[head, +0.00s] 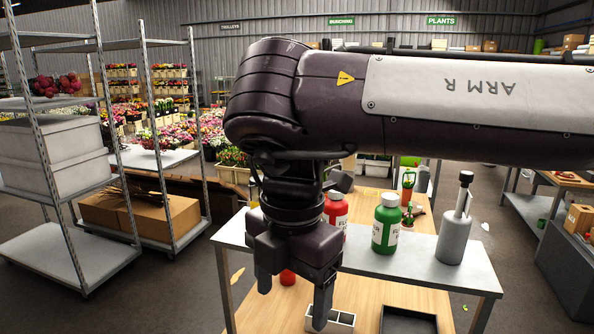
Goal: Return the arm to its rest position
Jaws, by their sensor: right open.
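My right arm (430,105), dark purple with a white "ARM R" panel, comes in from the right and spans the upper middle of the head view. Its forearm bends down at the wrist. My right gripper (293,296) points downward with its two fingers apart and nothing between them that I can make out as held. It hangs in front of the grey shelf's left part and over the wooden table top (372,300). My left gripper is not in view.
On the grey shelf (400,265) stand a green bottle (387,225), a red bottle (335,212) partly hidden by my gripper, and a grey dispenser (454,232). A black tray (408,320) lies below. Wire racks (70,180) stand left; a workbench (560,215) stands right.

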